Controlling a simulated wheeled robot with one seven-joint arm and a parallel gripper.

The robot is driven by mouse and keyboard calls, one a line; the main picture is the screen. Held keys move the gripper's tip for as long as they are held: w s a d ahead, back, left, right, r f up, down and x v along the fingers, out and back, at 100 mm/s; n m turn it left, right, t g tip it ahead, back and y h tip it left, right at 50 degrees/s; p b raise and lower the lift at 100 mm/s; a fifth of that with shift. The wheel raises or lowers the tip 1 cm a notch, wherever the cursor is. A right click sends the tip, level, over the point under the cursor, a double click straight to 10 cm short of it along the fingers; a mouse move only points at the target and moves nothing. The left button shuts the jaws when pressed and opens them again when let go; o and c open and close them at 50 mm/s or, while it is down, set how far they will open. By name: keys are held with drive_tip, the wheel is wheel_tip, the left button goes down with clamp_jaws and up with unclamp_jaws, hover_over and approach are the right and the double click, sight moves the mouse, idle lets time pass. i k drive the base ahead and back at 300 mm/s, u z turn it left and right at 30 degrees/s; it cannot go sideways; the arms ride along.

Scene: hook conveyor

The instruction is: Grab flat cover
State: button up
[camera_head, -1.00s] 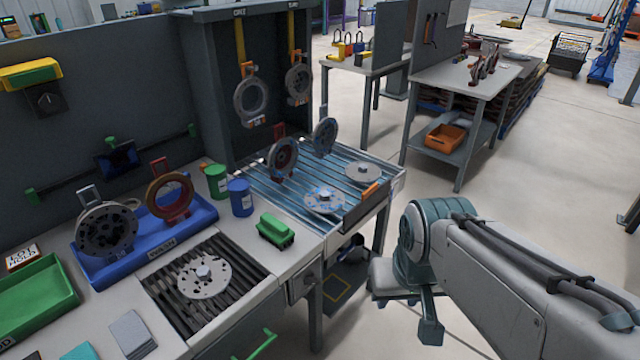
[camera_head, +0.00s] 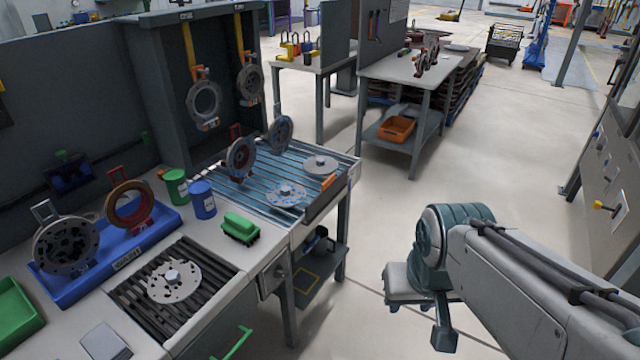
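Three round plates lie flat, and I cannot tell which is the flat cover. One pale plate with holes and a centre knob (camera_head: 174,283) lies on a dark slatted grate at the lower left. A bluish speckled plate (camera_head: 287,195) lies on the roller conveyor (camera_head: 225,183). A plain grey plate (camera_head: 320,165) lies behind it on the same conveyor. My arm reaches in from the lower right, over the floor and apart from the bench. No fingers of my gripper can be made out. Nothing held is visible.
Upright discs stand in a blue tray (camera_head: 75,292) and on the conveyor; two more hang in the dark frame (camera_head: 160,80). A green brush (camera_head: 240,228), a green can (camera_head: 176,187) and a blue can (camera_head: 202,200) stand between. The floor (camera_head: 400,215) right of the bench is open.

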sight(283, 195)
drive_tip(key=u, duration=0.05)
drive_tip(key=k, duration=0.2)
drive_tip(key=z, duration=0.8)
drive_tip(key=i, duration=1.5)
drive_tip(key=u, duration=1.15)
drive_tip(key=i, duration=0.9)
drive_tip(key=u, duration=1.2)
drive_tip(key=i, duration=0.3)
drive_tip(key=u, duration=0.3)
